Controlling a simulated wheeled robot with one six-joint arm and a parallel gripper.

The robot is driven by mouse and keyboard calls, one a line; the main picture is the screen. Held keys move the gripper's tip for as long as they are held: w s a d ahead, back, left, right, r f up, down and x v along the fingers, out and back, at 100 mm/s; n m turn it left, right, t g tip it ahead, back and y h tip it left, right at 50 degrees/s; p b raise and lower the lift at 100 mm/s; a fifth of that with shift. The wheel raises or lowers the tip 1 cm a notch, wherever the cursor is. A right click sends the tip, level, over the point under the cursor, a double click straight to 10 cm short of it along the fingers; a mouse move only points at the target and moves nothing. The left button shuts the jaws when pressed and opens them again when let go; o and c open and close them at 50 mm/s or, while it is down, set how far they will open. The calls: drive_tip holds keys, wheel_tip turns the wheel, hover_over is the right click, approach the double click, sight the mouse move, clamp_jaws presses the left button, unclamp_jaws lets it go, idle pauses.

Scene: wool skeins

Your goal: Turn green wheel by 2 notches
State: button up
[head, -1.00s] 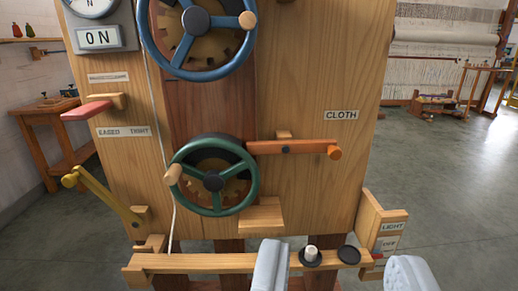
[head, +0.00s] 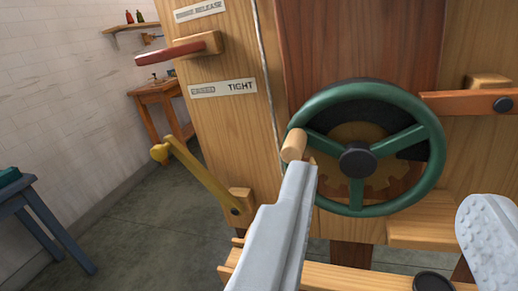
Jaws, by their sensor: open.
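The green wheel (head: 433,157) is mounted upright on the wooden panel, with three spokes, a dark hub (head: 360,160) and a brown toothed gear behind it. Its pale wooden handle knob (head: 294,145) sticks out at the left of the rim. My gripper (head: 394,205) is open, with grey fingers spread wide. The left fingertip is just below the knob in the picture and covers the lower-left part of the rim. The right finger is at the right edge, below and right of the wheel. I cannot tell if the left finger touches the knob.
A red lever (head: 172,53) and a yellow lever (head: 190,168) stick out at the left. An orange bar (head: 465,103) lies right of the wheel. A wooden block (head: 422,233) juts out below it. A wooden rail (head: 330,278) runs along the bottom.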

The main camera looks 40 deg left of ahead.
approach(290, 156)
drive_tip(key=x, duration=1.2)
drive_tip(key=shift+c, duration=0.5)
clamp_jaws()
